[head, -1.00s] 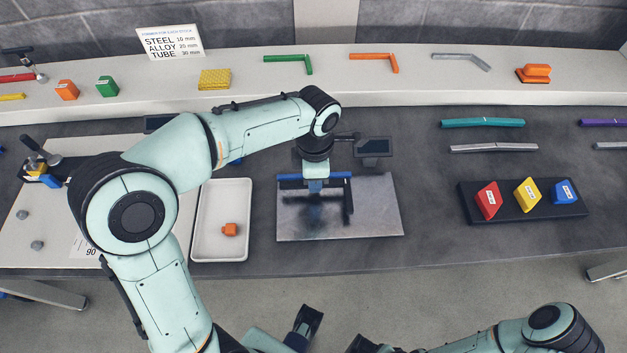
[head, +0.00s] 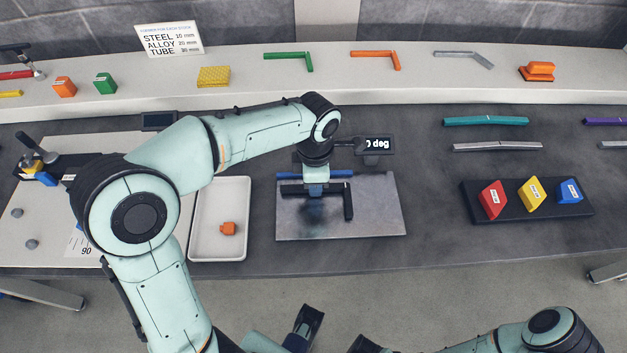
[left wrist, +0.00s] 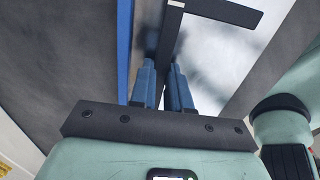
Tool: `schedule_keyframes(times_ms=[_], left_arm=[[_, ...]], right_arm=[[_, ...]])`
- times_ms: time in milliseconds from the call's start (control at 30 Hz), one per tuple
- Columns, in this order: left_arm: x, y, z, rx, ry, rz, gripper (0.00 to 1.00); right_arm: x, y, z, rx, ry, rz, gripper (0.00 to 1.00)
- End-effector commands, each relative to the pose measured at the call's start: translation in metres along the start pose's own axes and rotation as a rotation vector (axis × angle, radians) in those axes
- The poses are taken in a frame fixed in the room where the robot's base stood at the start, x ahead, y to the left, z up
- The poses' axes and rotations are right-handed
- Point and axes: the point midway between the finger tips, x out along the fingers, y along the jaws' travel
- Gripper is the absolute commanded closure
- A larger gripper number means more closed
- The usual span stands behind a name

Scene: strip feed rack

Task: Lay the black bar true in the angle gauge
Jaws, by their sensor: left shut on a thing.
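The angle gauge is a bare metal plate (head: 375,215) with a blue fence (head: 340,173) along its back edge and a dark display (head: 374,145) behind. The display reads "0 deg", its left part cut off by my arm. The black bar (head: 348,202) is L-shaped, one leg along the fence and one toward the front. My left gripper (head: 316,188) is shut on the leg along the fence. In the left wrist view the black bar (left wrist: 222,10) runs between the fingers (left wrist: 163,88), with a gap between it and the blue fence (left wrist: 124,45). Its height over the plate is unclear.
A white tray (head: 197,252) with an orange piece (head: 228,228) stands left of the gauge. A black block holder (head: 505,208) with red, yellow and blue blocks is at right. Teal (head: 485,121) and grey (head: 497,146) bars lie behind it. The tabletop between gauge and holder is clear.

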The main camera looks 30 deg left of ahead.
Motion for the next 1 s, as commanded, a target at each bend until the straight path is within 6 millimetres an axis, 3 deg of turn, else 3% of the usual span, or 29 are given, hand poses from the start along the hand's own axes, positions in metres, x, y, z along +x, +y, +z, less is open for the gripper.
schedule_keyframes(times_ms=[167,200,300,733,1000], left_arm=[[0.004,0.0,0.0,0.0,-0.001,0.001,1.0],[0.005,0.0,0.0,0.0,-0.001,0.001,0.8],[0.004,0.0,0.0,0.0,-0.001,0.001,0.54],[0.005,0.0,0.0,0.0,0.001,-0.001,0.54],[-0.057,0.001,0.001,0.0,-0.005,0.005,0.54]], right_arm=[[0.004,0.001,0.0,0.0,-0.001,0.0,1.0],[0.004,0.001,0.0,0.0,-0.001,0.0,1.0],[0.003,0.001,0.0,0.0,-0.001,0.0,1.0],[-0.002,-0.004,-0.009,-0.004,0.031,-0.007,1.0],[-0.012,-0.006,-0.004,-0.003,0.019,-0.005,1.0]])
